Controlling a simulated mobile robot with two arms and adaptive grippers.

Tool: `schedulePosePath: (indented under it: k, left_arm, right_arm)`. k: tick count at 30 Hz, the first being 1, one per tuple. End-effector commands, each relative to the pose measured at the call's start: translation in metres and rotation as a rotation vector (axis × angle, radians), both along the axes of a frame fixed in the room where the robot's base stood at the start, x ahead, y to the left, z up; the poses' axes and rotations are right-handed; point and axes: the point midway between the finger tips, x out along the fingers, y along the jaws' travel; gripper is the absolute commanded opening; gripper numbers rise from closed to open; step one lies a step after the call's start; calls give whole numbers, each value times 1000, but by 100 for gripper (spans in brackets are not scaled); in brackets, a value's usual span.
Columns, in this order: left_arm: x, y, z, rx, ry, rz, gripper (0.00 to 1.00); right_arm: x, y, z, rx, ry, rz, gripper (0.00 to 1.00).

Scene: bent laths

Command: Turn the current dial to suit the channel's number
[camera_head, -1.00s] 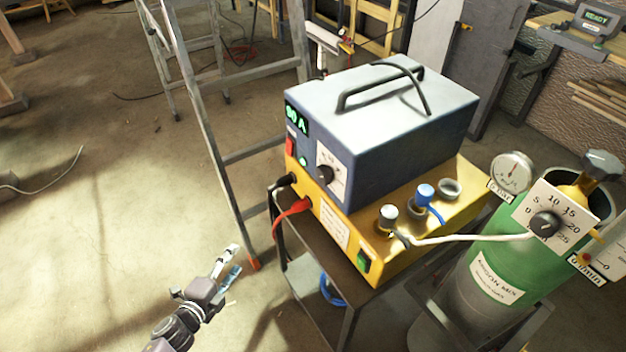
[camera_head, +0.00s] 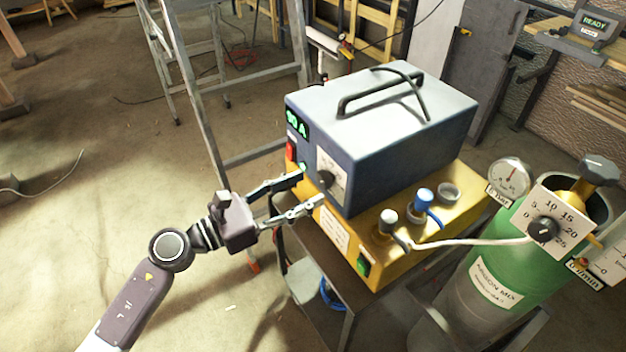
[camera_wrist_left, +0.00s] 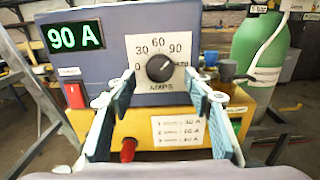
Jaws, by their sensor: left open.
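The current dial (camera_wrist_left: 160,68) is a round black knob on a white AMPS plate on the front of the blue-grey power box (camera_head: 400,125). It also shows in the head view (camera_head: 326,179). The green display (camera_wrist_left: 75,37) reads 90 A. My left gripper (camera_head: 312,187) is open, its two fingers pointing at the dial from the front. In the left wrist view the fingertips lie to either side of and below the knob; I cannot tell whether they touch it. A white label (camera_wrist_left: 180,131) on the yellow base lists three lines, too small to read surely.
A red switch (camera_wrist_left: 75,95) is left of the dial. A green gas cylinder (camera_head: 500,235) with gauges stands at the right. A metal ladder (camera_head: 205,115) stands behind left. The floor at left is open.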

Motion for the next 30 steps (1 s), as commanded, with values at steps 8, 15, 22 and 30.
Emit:
schedulePosePath:
  k: [8,15,22,30]
  left_arm:
    - [16,-23,1,-2,1,1,47]
    - [17,-25,0,-1,2,1,47]
    - [17,-25,0,-2,2,1,26]
    - [17,-25,0,-2,3,2,5]
  right_arm:
    - [-1,-6,9,-7,3,-2,40]
    - [-4,-6,9,-7,7,-2,40]
    - [-4,-6,8,-8,8,-2,40]
    - [-5,-4,8,-5,8,-1,40]
